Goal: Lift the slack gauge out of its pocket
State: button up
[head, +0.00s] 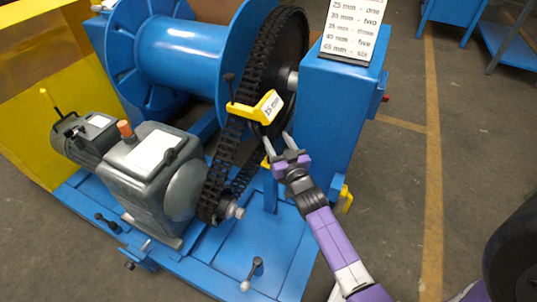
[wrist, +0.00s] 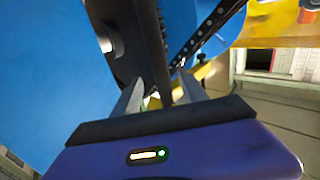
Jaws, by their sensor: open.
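A yellow gauge-like piece (head: 262,108) with a white label, seemingly reading 25 mm, and dark knobbed rods sits across the black chain (head: 218,168). I take it for the slack gauge. My gripper (head: 277,143) is open just below and in front of it, beside the chain and the blue post. The fingers seem empty, but contact is hard to judge. A small yellow part (head: 266,163) shows beside my gripper, partly hidden; I cannot tell if it is the pocket. In the wrist view my open gripper (wrist: 160,95) faces the dark chain or wheel edge.
A blue drum (head: 180,50) and a grey gearbox with motor (head: 155,165) stand on the blue base (head: 235,265). The blue post (head: 335,110) carries a white sign (head: 355,25). A yellow bracket (head: 345,198) is at its foot.

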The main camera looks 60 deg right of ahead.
aim_at(272, 133)
jog(key=x, duration=0.4)
jog(key=shift+w+r+p, duration=0.2)
jog(key=shift+w+p, duration=0.05)
jog(key=shift+p, duration=0.1)
jog(key=shift+w+d+f, duration=0.1)
jog(key=shift+w+d, duration=0.15)
jog(key=shift+d, duration=0.05)
grip_shut()
dwell(0.5)
jog(key=shift+w+r, duration=0.1)
jog(key=shift+r, duration=0.2)
